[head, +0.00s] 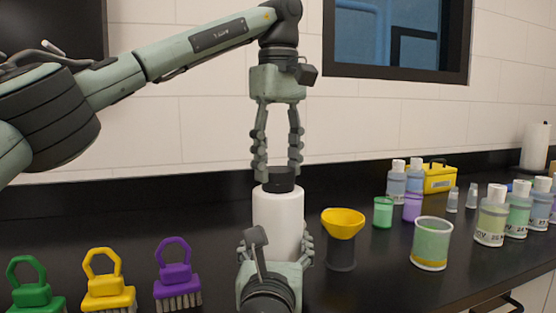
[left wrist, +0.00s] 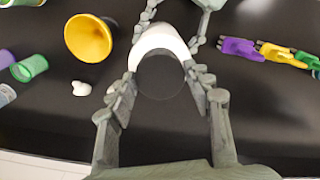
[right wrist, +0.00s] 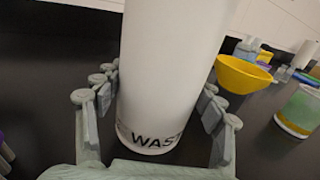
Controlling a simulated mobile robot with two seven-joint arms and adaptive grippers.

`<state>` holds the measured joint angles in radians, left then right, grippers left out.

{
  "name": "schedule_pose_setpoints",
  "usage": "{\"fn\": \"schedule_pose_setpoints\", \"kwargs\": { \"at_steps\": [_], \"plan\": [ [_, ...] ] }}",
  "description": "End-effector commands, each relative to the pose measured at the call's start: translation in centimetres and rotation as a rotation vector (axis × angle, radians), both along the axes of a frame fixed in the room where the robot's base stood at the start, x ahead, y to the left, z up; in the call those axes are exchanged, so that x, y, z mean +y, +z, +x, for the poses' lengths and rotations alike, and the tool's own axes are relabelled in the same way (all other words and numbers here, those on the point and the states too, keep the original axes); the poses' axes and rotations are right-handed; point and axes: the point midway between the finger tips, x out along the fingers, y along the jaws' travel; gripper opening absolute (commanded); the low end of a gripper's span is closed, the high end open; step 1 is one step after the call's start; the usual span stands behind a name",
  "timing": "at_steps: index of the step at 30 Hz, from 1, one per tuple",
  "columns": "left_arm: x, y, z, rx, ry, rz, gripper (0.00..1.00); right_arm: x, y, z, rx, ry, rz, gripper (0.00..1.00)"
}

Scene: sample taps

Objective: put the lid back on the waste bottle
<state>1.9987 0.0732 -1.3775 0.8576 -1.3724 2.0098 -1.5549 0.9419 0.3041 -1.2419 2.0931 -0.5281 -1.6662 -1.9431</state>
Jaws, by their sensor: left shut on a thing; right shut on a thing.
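The white waste bottle (head: 278,212) stands upright on the black bench. My right gripper (head: 277,250) is shut around its lower body. In the right wrist view the bottle (right wrist: 172,65) fills the space between the fingers, with "WAS" readable near its base. My left gripper (head: 278,172) points down above the bottle and is shut on the black lid (head: 279,180). In the left wrist view the lid (left wrist: 160,76) is a dark disc between the fingertips, with the bottle's white shoulder showing beyond it. The lid is at the bottle's mouth; I cannot tell whether it is fully seated.
A yellow funnel (head: 343,222) on a dark holder stands right of the bottle, near a greenish beaker (head: 432,243). Green, yellow and purple brushes (head: 177,275) are at left. Several labelled bottles (head: 491,215) and a yellow box (head: 439,179) stand at right.

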Motion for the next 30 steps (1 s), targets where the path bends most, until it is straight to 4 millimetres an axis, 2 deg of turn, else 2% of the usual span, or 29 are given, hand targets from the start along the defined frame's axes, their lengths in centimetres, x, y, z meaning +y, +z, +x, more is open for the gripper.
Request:
{"fn": "schedule_pose_setpoints", "kwargs": {
  "at_steps": [3, 7, 8, 13, 23, 26, 30],
  "plan": [
    [0.0, -0.1, -0.1, 0.003, -0.2, 0.0, 0.16, 0.0, 0.0, 0.0, 0.001, 0.0, 0.0, 0.0],
    [0.0, -0.1, -0.1, 0.003, -0.185, 0.0, 0.16, 0.0, 0.0, 0.0, 0.001, 0.0, 0.0, 0.0],
    [0.0, -0.1, -0.1, 0.003, -0.184, 0.0, 0.52, 0.0, 0.0, 0.0, 0.001, 0.0, 0.0, 0.0],
    [0.0, 0.0, -0.1, 0.003, -0.182, 0.0, 0.73, 0.0, 0.0, 0.0, 0.001, 0.0, 0.0, 0.0],
    [0.0, 0.1, 0.0, 0.001, -0.18, 0.001, 0.75, 0.0, 0.0, 0.0, 0.0, 0.0, 0.0, 0.0],
    [0.0, 0.8, 0.0, -0.001, -0.178, 0.002, 0.75, 0.0, 0.0, 0.0, 0.0, 0.0, 0.0, 0.0],
    [0.0, 3.1, 0.0, -0.006, -0.176, 0.003, 0.75, 0.0, 0.0, 0.0, 0.0, 0.0, 0.0, 0.0]
  ]
}}
